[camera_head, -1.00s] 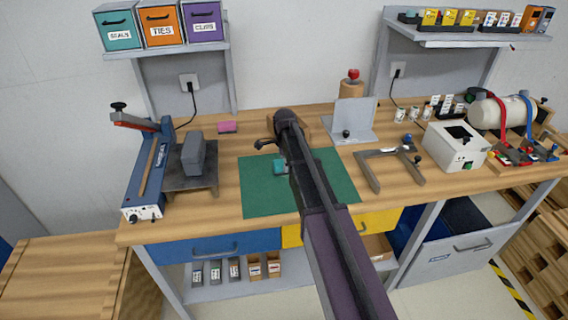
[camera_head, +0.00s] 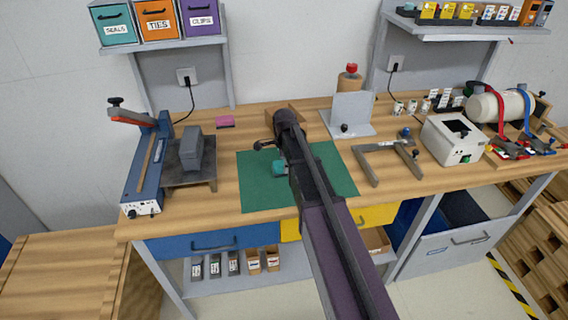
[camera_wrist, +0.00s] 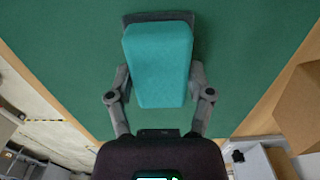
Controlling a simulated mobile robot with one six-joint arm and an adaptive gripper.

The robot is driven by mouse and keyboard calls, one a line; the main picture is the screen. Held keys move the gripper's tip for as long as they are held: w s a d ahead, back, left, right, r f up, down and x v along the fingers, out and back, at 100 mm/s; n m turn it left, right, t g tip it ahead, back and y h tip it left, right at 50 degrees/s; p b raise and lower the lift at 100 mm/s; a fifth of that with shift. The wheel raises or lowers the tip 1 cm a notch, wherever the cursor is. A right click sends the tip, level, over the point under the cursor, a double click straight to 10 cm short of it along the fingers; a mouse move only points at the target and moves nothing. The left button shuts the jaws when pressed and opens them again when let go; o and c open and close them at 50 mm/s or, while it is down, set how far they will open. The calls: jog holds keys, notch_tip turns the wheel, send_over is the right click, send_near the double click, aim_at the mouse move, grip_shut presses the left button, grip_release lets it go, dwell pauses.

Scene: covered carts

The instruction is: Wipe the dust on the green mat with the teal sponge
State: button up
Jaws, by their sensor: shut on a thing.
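The green mat (camera_head: 256,194) lies flat on the wooden bench, and it fills most of the wrist view (camera_wrist: 60,50). The teal sponge (camera_head: 279,168) is over the mat, partly hidden by my arm in the head view. My gripper (camera_wrist: 160,80) is shut on the teal sponge (camera_wrist: 160,65), with a finger on each side. A dark grey edge shows beyond the sponge's far end. I cannot tell whether the sponge touches the mat. No dust can be made out on the visible mat.
A sealer-like machine (camera_head: 147,165) stands left of the mat, with a pink block (camera_head: 225,121) behind. A grey upright plate (camera_head: 349,116), a U-shaped bracket (camera_head: 389,160) and a white box (camera_head: 452,140) stand to the right. The mat's left side is clear.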

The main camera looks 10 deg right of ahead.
jog(key=shift+f, duration=0.15)
dwell(0.4)
jog(key=shift+w, duration=2.05)
jog(key=shift+r, duration=0.2)
jog(key=shift+r+p, duration=2.95)
jog(key=shift+r, duration=0.1)
jog(key=shift+r+p, duration=1.4)
jog(key=shift+p, duration=0.1)
